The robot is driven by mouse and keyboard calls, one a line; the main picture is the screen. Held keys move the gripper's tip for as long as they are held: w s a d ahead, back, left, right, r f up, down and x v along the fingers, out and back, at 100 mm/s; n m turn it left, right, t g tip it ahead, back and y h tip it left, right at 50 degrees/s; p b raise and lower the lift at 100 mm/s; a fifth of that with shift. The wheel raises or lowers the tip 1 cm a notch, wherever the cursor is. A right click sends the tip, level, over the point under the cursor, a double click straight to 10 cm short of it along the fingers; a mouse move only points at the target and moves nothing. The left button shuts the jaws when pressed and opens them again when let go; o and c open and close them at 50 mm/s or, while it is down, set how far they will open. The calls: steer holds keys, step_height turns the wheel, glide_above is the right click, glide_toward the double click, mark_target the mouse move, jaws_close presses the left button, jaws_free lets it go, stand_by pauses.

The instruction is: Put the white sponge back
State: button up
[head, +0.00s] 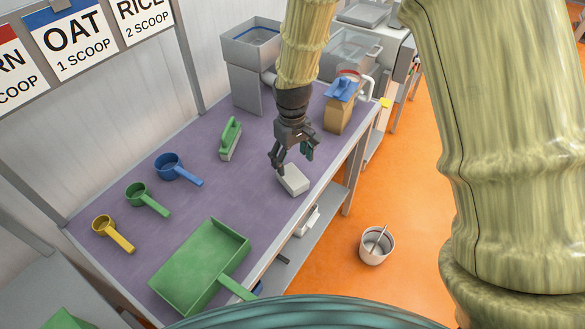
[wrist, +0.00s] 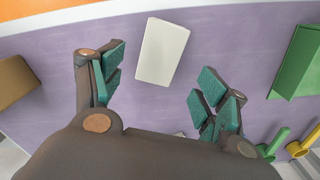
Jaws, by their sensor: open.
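The white sponge (head: 293,180) lies flat on the purple tabletop (head: 215,195), close to the table's front edge. It also shows in the wrist view (wrist: 162,51), beyond the fingertips and between the lines of the two fingers. My gripper (head: 292,160) is open and empty, just above and behind the sponge in the head view. In the wrist view its teal-padded fingers (wrist: 155,85) stand wide apart and do not touch the sponge.
A green dustpan (head: 205,268), yellow, green and blue scoops (head: 172,167) and a green-handled brush (head: 230,138) lie on the table. A brown bag (head: 338,115) with a blue clip stands at the right end. A bucket (head: 376,246) stands on the orange floor.

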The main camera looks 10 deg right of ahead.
mark_target(293, 176)
steer(key=shift+r+b, duration=0.3)
steer(key=shift+r, duration=1.5)
